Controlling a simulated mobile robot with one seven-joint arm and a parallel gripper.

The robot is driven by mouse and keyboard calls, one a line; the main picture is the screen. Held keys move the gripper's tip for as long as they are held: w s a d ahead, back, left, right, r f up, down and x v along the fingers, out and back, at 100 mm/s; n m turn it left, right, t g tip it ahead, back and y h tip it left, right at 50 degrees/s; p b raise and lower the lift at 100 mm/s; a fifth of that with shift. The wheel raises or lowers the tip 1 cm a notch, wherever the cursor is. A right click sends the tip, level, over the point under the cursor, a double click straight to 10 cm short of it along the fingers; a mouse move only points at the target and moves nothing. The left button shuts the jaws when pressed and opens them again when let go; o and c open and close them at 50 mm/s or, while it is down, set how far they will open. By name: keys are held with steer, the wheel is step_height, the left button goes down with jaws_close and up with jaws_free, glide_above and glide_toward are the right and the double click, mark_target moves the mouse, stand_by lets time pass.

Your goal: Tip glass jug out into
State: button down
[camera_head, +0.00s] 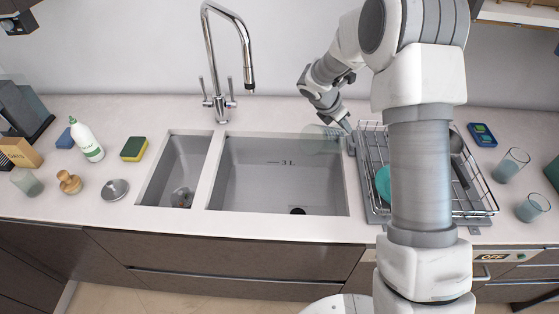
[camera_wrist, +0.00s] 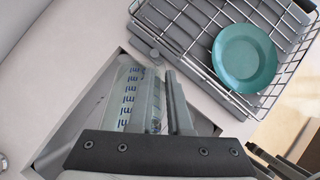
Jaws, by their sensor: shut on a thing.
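A clear glass jug (camera_head: 320,138) hangs over the back right corner of the large sink basin (camera_head: 265,180). It looks tilted, with its far end toward the left, but it is faint against the sink. My gripper (camera_head: 347,125) is shut on the jug at its right side. In the wrist view the jug (camera_wrist: 131,98) shows blue measuring marks and lies beside a dark finger, with the sink beyond it. I cannot tell whether the jug holds any liquid.
A wire dish rack (camera_head: 478,205) with a teal plate (camera_wrist: 244,58) stands right of the sink. The tall faucet (camera_head: 247,65) rises behind the small basin (camera_head: 178,165). Glasses (camera_head: 511,165) stand far right; a bottle (camera_head: 87,139) and sponge (camera_head: 134,149) are left.

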steer(key=shift+w+d, duration=0.1)
steer(key=shift+d, duration=0.05)
steer(key=p, duration=0.2)
steer(key=shift+w+d+r+g+y+p, duration=0.1)
steer(key=shift+d+r+g+y+p, duration=0.1)
steer(key=shift+g+y+p, duration=0.15)
steer(key=w+d+f+g+y+p, duration=0.1)
steer(key=p, duration=0.3)
steer(key=shift+d+p, duration=0.15)
steer(key=shift+p, duration=0.2)
steer(key=shift+w+d+f+y+b, duration=0.2)
steer(key=shift+f+y+b, duration=0.25)
steer(key=shift+f+b, duration=0.15)
steer(key=shift+w+d+f+g+y, duration=0.45)
steer(key=shift+w+d+g+y, duration=0.2)
steer(key=shift+d+y, duration=0.2)
steer(key=shift+w+d+f+g+y, duration=0.5)
steer(key=shift+d+g+y, duration=0.2)
steer(key=shift+y, duration=0.15)
steer(key=shift+w+d+f+g+y+b, duration=0.35)
steer(key=shift+d+f+y+b, duration=0.15)
steer(key=shift+f+b, duration=0.1)
steer(key=d+f+y+b, duration=0.1)
steer(key=b, duration=0.1)
steer(key=shift+w+g+b, duration=0.35)
steer(key=shift+b, duration=0.05)
steer(key=shift+d+y+b, duration=0.2)
steer(key=shift+y+b, duration=0.1)
steer(key=shift+b, duration=0.2)
